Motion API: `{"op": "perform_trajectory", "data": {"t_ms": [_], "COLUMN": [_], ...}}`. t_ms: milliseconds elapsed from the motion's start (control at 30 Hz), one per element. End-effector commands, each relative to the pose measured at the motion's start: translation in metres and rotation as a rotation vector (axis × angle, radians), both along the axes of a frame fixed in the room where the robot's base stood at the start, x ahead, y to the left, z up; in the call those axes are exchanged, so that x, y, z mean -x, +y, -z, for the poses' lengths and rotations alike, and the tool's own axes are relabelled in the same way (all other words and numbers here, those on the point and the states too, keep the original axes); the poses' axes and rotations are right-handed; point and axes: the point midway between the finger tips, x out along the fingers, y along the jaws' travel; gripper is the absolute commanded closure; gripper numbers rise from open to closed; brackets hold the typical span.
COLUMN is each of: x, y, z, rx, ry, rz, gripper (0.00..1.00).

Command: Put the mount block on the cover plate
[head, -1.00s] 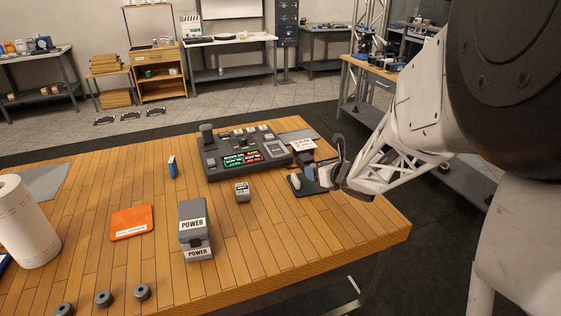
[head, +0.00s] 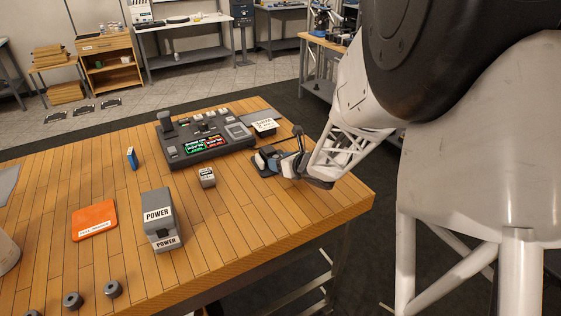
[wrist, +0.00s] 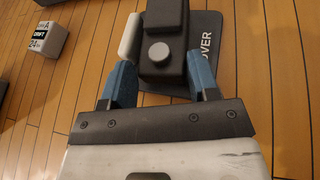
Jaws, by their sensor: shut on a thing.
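The mount block (wrist: 166,40), a dark block with a round grey knob on its near face, sits between the blue fingers of my gripper (wrist: 161,82) in the wrist view. The gripper is shut on it. The dark cover plate (wrist: 207,40), with white COVER lettering, lies under and to the right of the block. I cannot tell whether the block touches the plate. In the head view, my gripper (head: 276,161) is at the table's right side, and the hand partly hides block and plate. A small white rounded piece (wrist: 130,38) is left of the block.
A dark console (head: 205,139) with lit screens stands behind and left of my gripper. A small grey labelled block (head: 207,178) is to the left. A grey POWER block (head: 160,220) and an orange pad (head: 94,220) are further left. The table's right edge is close.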

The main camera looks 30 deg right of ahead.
Motion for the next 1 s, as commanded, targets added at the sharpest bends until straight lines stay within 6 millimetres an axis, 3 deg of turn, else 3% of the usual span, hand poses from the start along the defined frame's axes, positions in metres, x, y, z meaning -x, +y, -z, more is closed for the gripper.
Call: {"op": "perform_trajectory", "data": {"t_ms": [367, 400, 567, 1000], "x": [0.0000, 0.0000, 0.0000, 0.0017], "y": [0.0000, 0.0000, 0.0000, -0.0005], "z": [0.0024, 0.0027, 0.0026, -0.0008], "rx": [-0.001, -0.001, 0.000, 0.000], "ry": [0.000, 0.000, 0.000, 0.000], "rz": [0.000, 0.000, 0.000, 0.000], "gripper": [0.72, 0.42, 0.19, 0.19]}}
